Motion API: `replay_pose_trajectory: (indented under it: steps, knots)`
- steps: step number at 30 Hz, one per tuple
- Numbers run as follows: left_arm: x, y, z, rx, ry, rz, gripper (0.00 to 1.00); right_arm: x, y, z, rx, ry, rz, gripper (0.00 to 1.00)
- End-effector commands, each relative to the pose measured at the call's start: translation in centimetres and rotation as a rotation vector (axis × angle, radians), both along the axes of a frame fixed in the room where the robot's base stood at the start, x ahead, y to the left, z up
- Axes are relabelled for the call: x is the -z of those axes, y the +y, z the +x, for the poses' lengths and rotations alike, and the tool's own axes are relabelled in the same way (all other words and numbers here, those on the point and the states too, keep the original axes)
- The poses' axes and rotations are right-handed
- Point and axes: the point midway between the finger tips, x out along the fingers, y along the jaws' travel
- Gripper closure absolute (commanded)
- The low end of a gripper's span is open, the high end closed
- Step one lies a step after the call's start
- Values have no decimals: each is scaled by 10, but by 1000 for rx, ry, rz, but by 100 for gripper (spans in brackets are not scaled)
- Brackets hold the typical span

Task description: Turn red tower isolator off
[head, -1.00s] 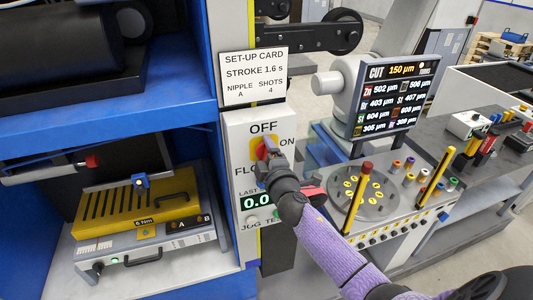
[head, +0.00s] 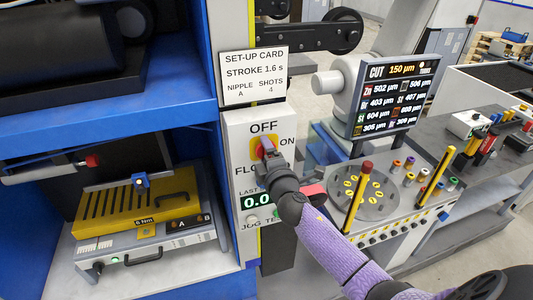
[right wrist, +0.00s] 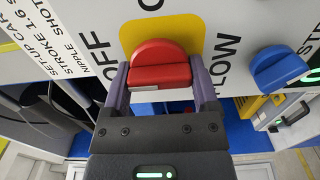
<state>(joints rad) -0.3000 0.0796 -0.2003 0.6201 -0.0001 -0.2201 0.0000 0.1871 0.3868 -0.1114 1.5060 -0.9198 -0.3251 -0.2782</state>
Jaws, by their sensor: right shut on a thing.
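The red isolator handle (head: 266,142) sits on a yellow plate (head: 254,148) on a white panel. OFF is printed above it and ON to its right. My right gripper (head: 267,158) is at the handle and partly hides it. In the right wrist view, the red handle (right wrist: 160,62) lies between the two fingers of my right gripper (right wrist: 160,88), which are shut on its sides. The yellow plate (right wrist: 190,33) shows behind it. I cannot tell exactly whether the handle points to OFF or ON. My left gripper is out of view.
A blue knob (right wrist: 280,68) is close beside the right gripper, by the FLOW label. A small green display (head: 256,200) and push buttons lie below on the panel. A worktable (head: 375,222) with a round plate and a yellow post stands to the right.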

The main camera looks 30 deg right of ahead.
Motion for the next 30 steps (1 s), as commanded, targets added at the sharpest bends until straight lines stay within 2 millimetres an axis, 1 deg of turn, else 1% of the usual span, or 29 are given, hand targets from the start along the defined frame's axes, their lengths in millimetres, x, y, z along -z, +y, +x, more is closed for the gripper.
replay_pose_trajectory:
  steps: [1,2,3,4,10,13,17,24,27,30]
  knots:
    - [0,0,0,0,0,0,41,2,0,0,0,4,-2,19]
    - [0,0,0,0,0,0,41,2,0,0,0,4,-2,13]
    - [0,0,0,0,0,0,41,1,0,0,0,4,-2,5]
    - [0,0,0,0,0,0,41,1,0,0,0,3,-1,0]
    - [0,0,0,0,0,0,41,1,0,0,0,1,-1,0]
    - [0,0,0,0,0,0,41,1,2,-6,-1,1,-1,0]
    - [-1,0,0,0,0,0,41,1,7,-29,-2,3,0,0]
    - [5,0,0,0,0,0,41,3,20,-80,-2,4,0,0]
    - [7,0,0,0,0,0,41,2,22,-92,0,3,0,0]
    - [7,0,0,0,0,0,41,1,23,-97,0,2,-1,0]
